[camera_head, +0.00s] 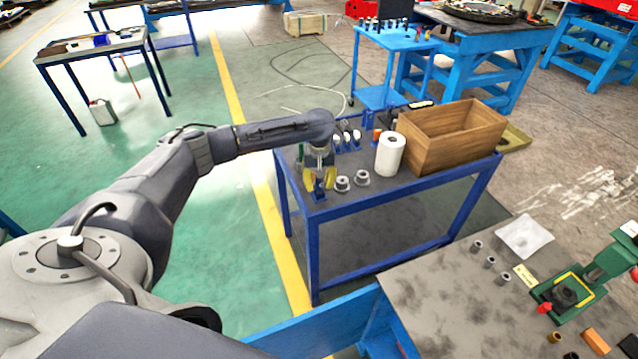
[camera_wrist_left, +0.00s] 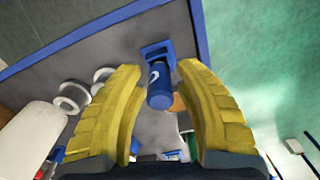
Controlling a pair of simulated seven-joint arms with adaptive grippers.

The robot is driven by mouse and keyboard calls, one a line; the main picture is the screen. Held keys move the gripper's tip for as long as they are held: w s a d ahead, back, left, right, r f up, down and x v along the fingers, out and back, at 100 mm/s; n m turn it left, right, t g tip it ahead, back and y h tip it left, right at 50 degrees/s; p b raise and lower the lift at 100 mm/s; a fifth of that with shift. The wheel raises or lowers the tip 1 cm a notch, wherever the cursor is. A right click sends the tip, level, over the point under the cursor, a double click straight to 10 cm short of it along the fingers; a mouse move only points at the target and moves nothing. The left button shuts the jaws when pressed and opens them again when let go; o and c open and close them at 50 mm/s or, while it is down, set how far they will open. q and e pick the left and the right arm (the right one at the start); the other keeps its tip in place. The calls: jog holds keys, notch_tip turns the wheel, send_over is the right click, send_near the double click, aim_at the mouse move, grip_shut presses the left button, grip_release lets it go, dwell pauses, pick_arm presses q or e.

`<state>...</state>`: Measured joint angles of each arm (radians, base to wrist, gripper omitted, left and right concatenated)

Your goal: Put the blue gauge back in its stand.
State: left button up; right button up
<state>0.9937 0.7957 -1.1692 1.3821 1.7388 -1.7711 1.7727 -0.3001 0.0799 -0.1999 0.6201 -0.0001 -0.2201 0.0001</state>
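My left gripper (camera_head: 319,178) has yellow fingers and points down over the front left corner of the blue-framed table. In the left wrist view the gripper (camera_wrist_left: 160,80) is open, with its fingers on both sides of the blue gauge (camera_wrist_left: 159,90). The gauge is a short blue cylinder with a white mark, and a narrow gap shows on each side of it. A blue stand (camera_wrist_left: 157,51) is right at its far end; I cannot tell how deep the gauge sits in it. The stand (camera_head: 319,196) also shows below the fingers in the head view. My right gripper is not in view.
Two grey metal rings (camera_head: 352,180) and a white roll (camera_head: 390,154) stand right of the gripper. A wooden box (camera_head: 451,136) fills the table's right side. Several small gauge-like items (camera_head: 347,139) stand behind the gripper. A green press (camera_head: 570,296) is on the near bench.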

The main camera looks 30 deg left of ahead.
pick_arm(q)
jog(key=shift+r, duration=0.1)
jog(key=shift+r, duration=2.4)
